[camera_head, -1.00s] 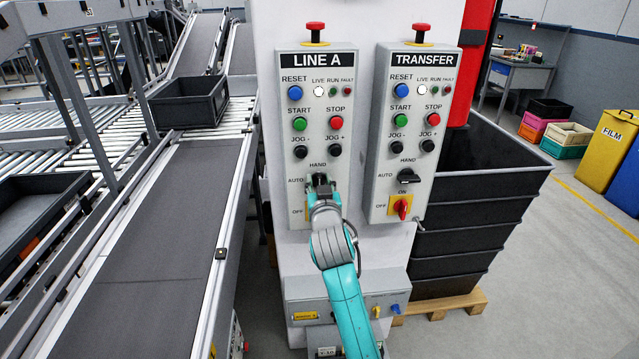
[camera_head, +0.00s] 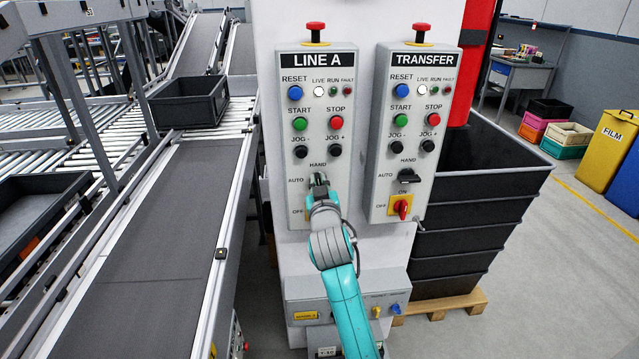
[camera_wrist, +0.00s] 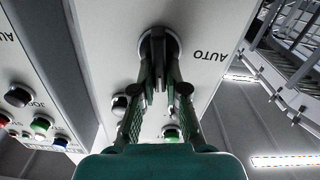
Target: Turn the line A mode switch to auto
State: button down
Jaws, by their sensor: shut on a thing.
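The LINE A panel (camera_head: 347,85) is a light grey box with a black label at the top. Its mode switch sits below the HAND mark and right of the AUTO mark; my gripper (camera_head: 318,184) hides most of it in the head view. In the wrist view, the switch (camera_wrist: 145,46) shows as a round collar with a dark knob, and my gripper (camera_wrist: 160,72) has both fingers closed around the knob. The AUTO label (camera_wrist: 210,56) shows upside down beside it. I cannot tell which way the knob points.
The TRANSFER panel (camera_head: 380,150) stands close on the right, with its own black switch (camera_head: 408,176) and a red rotary switch (camera_head: 402,208). A red-capped button (camera_head: 315,30) tops LINE A. Jog buttons (camera_head: 335,150) lie just above my gripper. A conveyor (camera_head: 160,250) runs at left.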

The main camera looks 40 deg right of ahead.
jog(key=shift+w+a+f+n, duration=0.15)
jog(key=shift+f+n, duration=0.1)
jog(key=shift+n, duration=2.4)
jog(key=shift+w+a+f+n, duration=0.1)
jog(key=shift+a+f+n, duration=0.15)
jog(key=shift+n, duration=2.35)
jog(key=shift+w+a+f+n, duration=0.1)
jog(key=shift+f+n, duration=0.15)
jog(key=shift+n, duration=2.7)
jog(key=c, duration=1.2)
grip_release()
